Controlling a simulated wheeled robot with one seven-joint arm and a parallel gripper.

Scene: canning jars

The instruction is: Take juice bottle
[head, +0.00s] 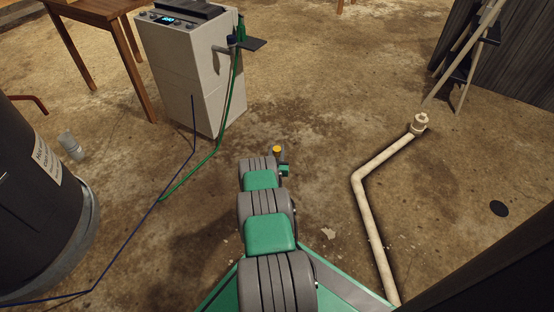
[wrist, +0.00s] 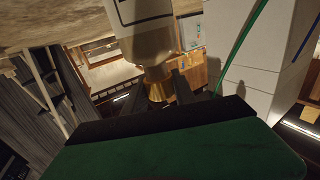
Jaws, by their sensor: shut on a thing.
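The juice bottle (wrist: 145,42) fills the top middle of the wrist view, with a pale body, a dark-lined label and a narrow neck ending in a gold cap. My gripper (wrist: 158,92) is shut on it at the neck and cap, with one dark finger on each side. The top of the bottle's body runs out of that frame. In the head view my arm hides most of my gripper; a small yellow round piece (head: 277,150) shows just past the arm's end, and I cannot tell surely whether it is the bottle's cap.
A pale cabinet (head: 185,85) with a lit display stands ahead, with a green hose (head: 232,100) and a blue cable running from it. A wooden table (head: 90,20) is behind left, a dark drum (head: 35,190) left. A cream pipe (head: 366,205) lies right. A clear cup (head: 70,146) lies on the floor.

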